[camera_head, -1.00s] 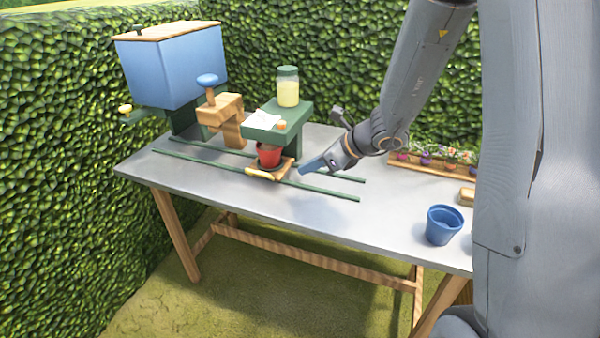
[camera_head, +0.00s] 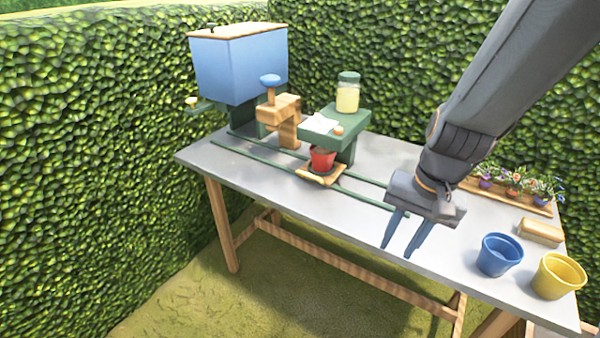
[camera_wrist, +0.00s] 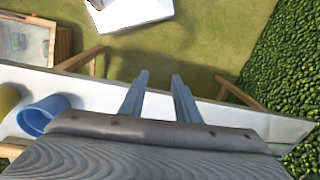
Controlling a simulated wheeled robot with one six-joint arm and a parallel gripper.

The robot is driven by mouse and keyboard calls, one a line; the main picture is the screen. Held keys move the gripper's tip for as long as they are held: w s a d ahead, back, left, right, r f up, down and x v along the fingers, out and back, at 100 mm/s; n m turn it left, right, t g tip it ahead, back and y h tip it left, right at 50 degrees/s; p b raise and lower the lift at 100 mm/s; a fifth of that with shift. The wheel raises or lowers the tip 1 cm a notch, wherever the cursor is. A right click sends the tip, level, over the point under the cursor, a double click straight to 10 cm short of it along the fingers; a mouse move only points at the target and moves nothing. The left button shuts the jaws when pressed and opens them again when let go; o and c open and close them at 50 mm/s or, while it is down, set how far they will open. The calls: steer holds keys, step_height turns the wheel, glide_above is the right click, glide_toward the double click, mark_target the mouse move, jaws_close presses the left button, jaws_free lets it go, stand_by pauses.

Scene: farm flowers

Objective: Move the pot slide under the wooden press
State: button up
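The pot slide (camera_head: 318,179) is a small wooden tray on two green rails, with a red pot (camera_head: 322,160) holding dark soil on it. It sits in front of and partly below the green stand (camera_head: 350,124). The wooden press (camera_head: 285,130), a block with a blue knob (camera_head: 270,80), stands left of the slide, beyond the stand. My gripper (camera_head: 396,250) is open and empty, pointing down, right of the slide and near the table's front edge. In the wrist view its two fingers (camera_wrist: 159,92) are apart with nothing between them.
A blue tank (camera_head: 240,70) stands at the table's left end. A glass jar (camera_head: 348,92) is on the green stand. A blue pot (camera_head: 498,255), a yellow pot (camera_head: 558,276), a wooden block (camera_head: 540,231) and a flower tray (camera_head: 505,195) are on the right.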

steer(key=w+a+f+m+g+y+b, duration=0.1)
steer(key=w+a+f+m+y+b, duration=0.25)
steer(key=a+b, duration=0.3)
steer(key=w+a+f+m+g+y+b, duration=0.1)
steer(key=w+a+f+m+y+b, duration=0.15)
steer(key=a+f+y+b, duration=0.35)
steer(key=m+t+y+b, duration=0.5)
steer(key=m+t+b, duration=0.4)
steer(key=m+t, duration=0.15)
glide_toward(301, 172)
steer(key=x, duration=0.3)
steer(key=shift+r+m, duration=0.25)
steer(key=shift+r, duration=0.05)
steer(key=shift+w+d+f+g+b, duration=0.2)
steer(key=shift+w+f+g+b, duration=0.1)
steer(key=shift+f+b, duration=0.1)
steer(key=shift+x, duration=3.9)
